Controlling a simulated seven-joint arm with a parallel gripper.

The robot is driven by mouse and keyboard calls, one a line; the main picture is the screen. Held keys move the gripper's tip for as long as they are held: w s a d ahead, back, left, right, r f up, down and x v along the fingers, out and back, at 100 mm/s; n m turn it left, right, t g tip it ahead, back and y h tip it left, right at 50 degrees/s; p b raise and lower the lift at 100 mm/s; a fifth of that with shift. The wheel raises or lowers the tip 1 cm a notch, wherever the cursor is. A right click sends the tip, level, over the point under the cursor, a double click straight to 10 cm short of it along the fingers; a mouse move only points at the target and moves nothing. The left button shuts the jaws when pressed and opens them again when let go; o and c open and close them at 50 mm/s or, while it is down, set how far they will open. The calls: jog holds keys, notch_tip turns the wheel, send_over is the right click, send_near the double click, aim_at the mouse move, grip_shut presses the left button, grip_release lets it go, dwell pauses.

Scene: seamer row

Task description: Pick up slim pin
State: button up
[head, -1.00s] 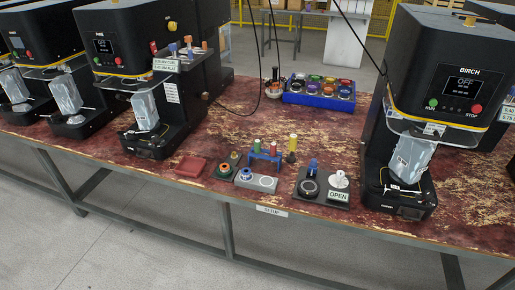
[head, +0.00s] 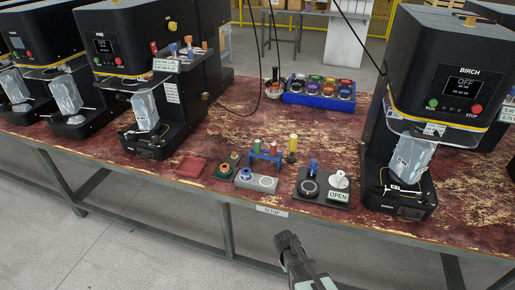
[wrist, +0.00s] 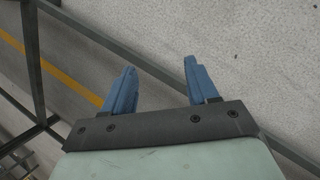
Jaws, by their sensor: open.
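Several upright pins stand on the table in the head view; I cannot tell which is the slim pin. A blue rack (head: 267,157) holds a green-topped pin (head: 257,145) and a red-topped pin (head: 273,148). A yellow-topped pin (head: 293,143) stands just right of the rack. My gripper (head: 287,240) is in front of the table's front edge, apart from all pins. In the wrist view my gripper (wrist: 160,68) is open and empty, its blue fingers over the floor.
A grey block (head: 255,181), a dark green plate (head: 222,171) and a red tray (head: 190,167) lie left of the dark plate. The BIRCH machine (head: 440,80) stands at right, other machines at left. A blue tray (head: 320,99) of colored rings is behind. Cables hang over the table.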

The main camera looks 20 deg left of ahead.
jog(key=w+a+r+n+t, duration=0.25)
jog(key=a+r, duration=0.45)
jog(key=a, duration=0.4)
jog(key=w+a+r+n+t, duration=0.1)
jog(key=w+a+r+t, duration=0.15)
jog(key=a+r, duration=0.7)
jog(key=w+a+r+n+t, duration=0.1)
jog(key=w+a+r, duration=0.3)
jog(key=a, duration=0.9)
jog(key=shift+n+g+y, duration=0.4)
jog(key=shift+n+y, duration=0.25)
jog(key=shift+y, duration=0.15)
jog(key=w+a+r, duration=0.1)
jog(key=r, duration=0.2)
jog(key=w+a+r, duration=0.2)
jog(key=r, duration=0.1)
jog(key=w+a+r, duration=0.2)
jog(key=r, duration=0.1)
jog(key=shift+w+r, duration=0.1)
jog(key=shift+r, duration=0.3)
jog(key=w+d+r+g, duration=0.1)
jog(key=w+r, duration=0.3)
jog(key=w, duration=0.1)
notch_tip(320, 180, up, 11)
jog(key=n+g+y, duration=0.2)
jog(key=g+y, duration=0.1)
send_over(258, 141)
notch_tip(258, 141, down, 13)
jog(key=shift+a+f, duration=0.1)
jog(key=shift+f, duration=0.1)
